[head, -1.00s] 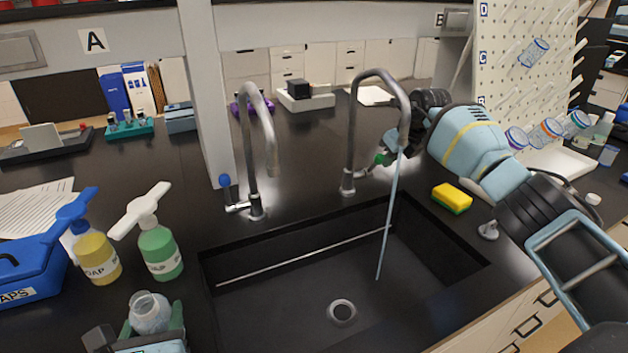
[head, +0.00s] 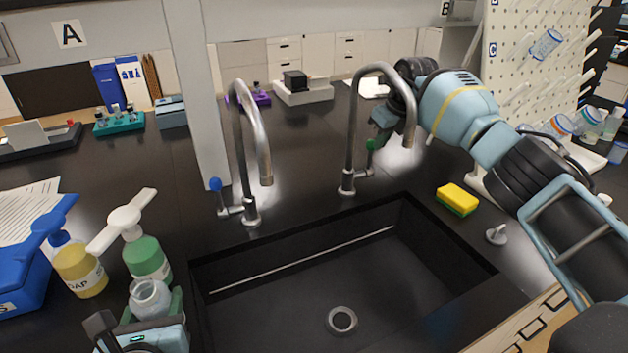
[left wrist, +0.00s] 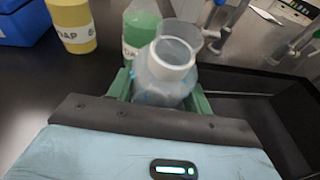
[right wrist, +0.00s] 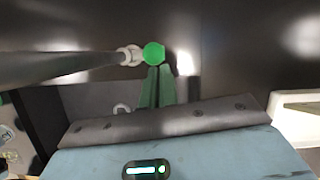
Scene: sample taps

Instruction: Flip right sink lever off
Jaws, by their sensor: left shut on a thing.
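The right tap (head: 350,150) stands behind the sink, and no water runs from its spout. Its green-knobbed lever (head: 371,145) points up. My right gripper (head: 377,138) is just behind the knob. In the right wrist view, the green knob (right wrist: 154,54) lies at the tips of my right gripper (right wrist: 158,72), whose fingers are together with nothing visible between them. Whether they touch the knob is unclear. My left gripper (head: 152,304) is shut on a clear jar (head: 150,296), upright left of the sink; the jar (left wrist: 172,62) also shows in the left wrist view.
The left tap (head: 243,150) has a blue-knobbed lever (head: 215,184). The black sink (head: 270,315) is empty. Soap bottles (head: 147,258) stand beside the jar. A yellow sponge (head: 457,199) lies right of the sink, near the pegboard (head: 510,80). A pale post (head: 200,100) rises behind the left tap.

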